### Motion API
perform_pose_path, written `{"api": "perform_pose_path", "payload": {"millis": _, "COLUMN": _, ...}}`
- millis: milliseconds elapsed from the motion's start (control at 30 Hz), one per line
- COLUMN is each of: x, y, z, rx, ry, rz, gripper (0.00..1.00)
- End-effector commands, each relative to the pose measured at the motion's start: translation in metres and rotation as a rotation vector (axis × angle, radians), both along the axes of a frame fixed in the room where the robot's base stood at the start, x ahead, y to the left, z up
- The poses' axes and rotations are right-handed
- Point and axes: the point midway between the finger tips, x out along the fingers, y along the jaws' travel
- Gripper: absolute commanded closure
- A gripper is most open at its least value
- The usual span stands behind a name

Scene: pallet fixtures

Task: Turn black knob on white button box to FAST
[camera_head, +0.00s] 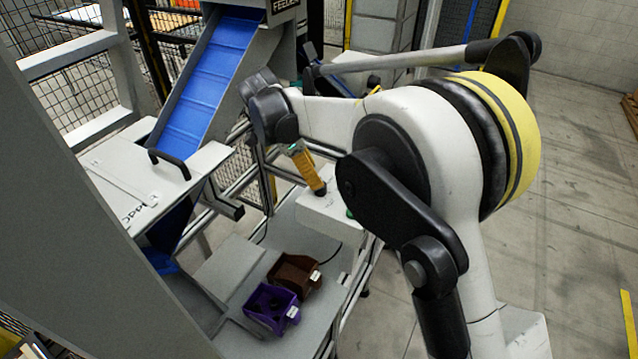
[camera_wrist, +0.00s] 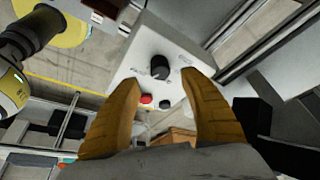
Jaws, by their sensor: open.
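The white button box (camera_wrist: 150,50) fills the upper middle of the wrist view. It carries a black knob (camera_wrist: 160,66), with a red button (camera_wrist: 146,99) and a small black button (camera_wrist: 165,104) nearby. My gripper (camera_wrist: 155,84) is open, its two orange-yellow fingers apart on either side of the box face. The knob shows between and beyond the fingertips and I see no contact. In the head view the box (camera_head: 330,215) is partly hidden behind my arm, and my gripper (camera_head: 318,190) is close over it.
A purple bin (camera_head: 268,308) and a brown bin (camera_head: 292,275) sit on the grey table (camera_head: 330,240) in front of the box. A blue conveyor chute (camera_head: 208,85) stands behind, with a white cover and black handle (camera_head: 170,162) at left. Open floor lies to the right.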

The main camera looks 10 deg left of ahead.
Motion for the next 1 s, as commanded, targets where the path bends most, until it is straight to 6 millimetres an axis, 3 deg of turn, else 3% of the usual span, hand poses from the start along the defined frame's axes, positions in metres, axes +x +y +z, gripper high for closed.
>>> {"api": "perform_pose_path", "payload": {"millis": 100, "x": -0.004, "y": 0.009, "z": 0.024, "rx": 0.0, "ry": 0.001, "rz": 0.002, "gripper": 0.49}}
{"api": "perform_pose_path", "payload": {"millis": 300, "x": -0.009, "y": 0.019, "z": 0.05, "rx": 0.0, "ry": 0.0, "rz": 0.0, "gripper": 0.49}}
{"api": "perform_pose_path", "payload": {"millis": 833, "x": -0.01, "y": 0.02, "z": 0.055, "rx": 0.001, "ry": 0.001, "rz": 0.0, "gripper": 0.49}}
{"api": "perform_pose_path", "payload": {"millis": 1000, "x": -0.011, "y": -0.003, "z": 0.068, "rx": 0.018, "ry": 0.014, "rz": 0.047, "gripper": 0.49}}
